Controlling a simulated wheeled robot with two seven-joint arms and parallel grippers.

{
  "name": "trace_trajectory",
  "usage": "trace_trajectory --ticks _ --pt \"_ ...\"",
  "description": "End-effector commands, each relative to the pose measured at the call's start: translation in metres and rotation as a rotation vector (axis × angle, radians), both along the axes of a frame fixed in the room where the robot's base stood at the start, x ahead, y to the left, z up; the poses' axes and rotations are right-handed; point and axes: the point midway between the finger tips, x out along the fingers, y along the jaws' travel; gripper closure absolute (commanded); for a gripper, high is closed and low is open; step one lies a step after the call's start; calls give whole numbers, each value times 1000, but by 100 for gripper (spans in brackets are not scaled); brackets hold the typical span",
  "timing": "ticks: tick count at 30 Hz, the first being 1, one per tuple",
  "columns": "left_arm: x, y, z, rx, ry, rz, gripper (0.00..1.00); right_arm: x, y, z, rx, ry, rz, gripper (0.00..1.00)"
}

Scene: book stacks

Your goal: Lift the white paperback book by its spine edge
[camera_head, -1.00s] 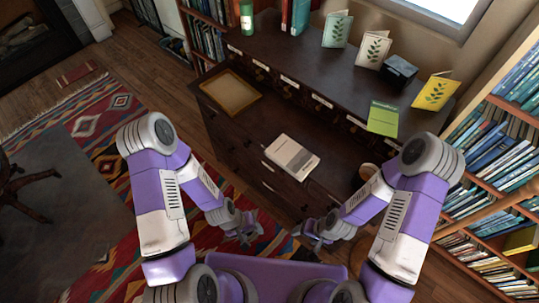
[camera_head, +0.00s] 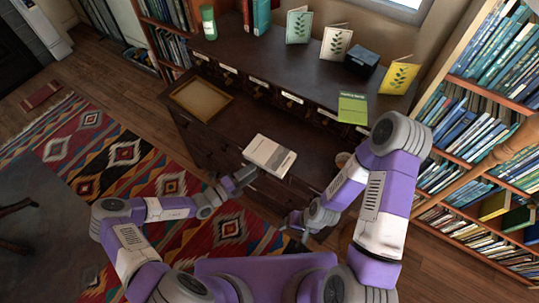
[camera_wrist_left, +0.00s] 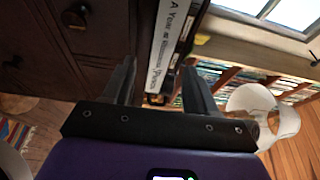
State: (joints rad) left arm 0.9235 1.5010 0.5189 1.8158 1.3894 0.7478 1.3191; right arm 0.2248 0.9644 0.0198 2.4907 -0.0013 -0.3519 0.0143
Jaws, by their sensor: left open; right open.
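The white paperback book (camera_head: 269,155) lies flat at the front edge of the dark wooden cabinet's lower surface. Its pale spine with dark lettering shows in the left wrist view (camera_wrist_left: 165,40), between the two fingers in the picture. My left gripper (camera_head: 243,176) is open, at the cabinet front just left of the book's near end. In the left wrist view my left gripper (camera_wrist_left: 160,75) has nothing between its fingertips; I cannot tell whether a finger touches the book. My right gripper (camera_head: 291,222) is open, low in front of the cabinet, away from the book.
An empty wooden tray (camera_head: 201,99) lies left of the book. Standing cards and a dark box (camera_head: 362,56) are on the raised back shelf. A bookcase (camera_head: 480,130) stands at the right.

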Motion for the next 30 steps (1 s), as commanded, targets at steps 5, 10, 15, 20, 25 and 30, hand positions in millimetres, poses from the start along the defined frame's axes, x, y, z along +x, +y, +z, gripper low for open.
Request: trace_trajectory --ticks 5,10,15,20,25,30 --pt "9 -13 0 1 -2 -3 43 0 0 -3 0 0 0 29" --pt "25 -35 0 2 -2 -5 43 0 0 -8 0 0 0 29" --pt "32 -45 0 4 -1 -5 43 0 0 -9 0 0 0 29" --pt "32 -45 1 5 -2 -5 44 0 0 -9 0 0 0 29" --pt "32 -45 1 5 -2 -5 70 0 0 -8 0 0 0 29" --pt "32 -45 1 5 -2 -5 96 0 0 -9 0 0 0 29"
